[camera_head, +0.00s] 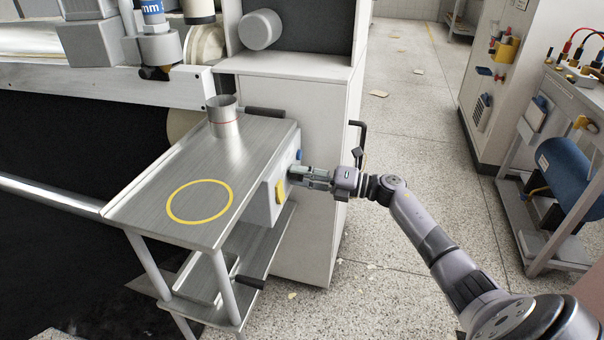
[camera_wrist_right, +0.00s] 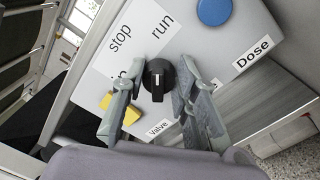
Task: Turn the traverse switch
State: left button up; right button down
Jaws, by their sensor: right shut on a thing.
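A grey control box (camera_head: 262,208) is fixed at the right side of a metal cart. In the right wrist view, a black rotary switch (camera_wrist_right: 158,80) with a white pointer line sits on its face. White labels reading "stop" and "run" lie above it. My right gripper (camera_head: 293,174) reaches the box from the right. In the wrist view its two fingers (camera_wrist_right: 158,90) stand on either side of the black switch and are shut on it. In the head view the gripper hides the switch. My left gripper is not in view.
The cart top (camera_head: 150,205) carries a metal cup (camera_head: 223,117) and a yellow ring. A cabinet (camera_head: 315,225) stands behind. The floor on the right is mostly clear.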

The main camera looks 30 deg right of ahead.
jog(key=c, duration=1.3)
grip_release()
jog(key=v, duration=1.2)
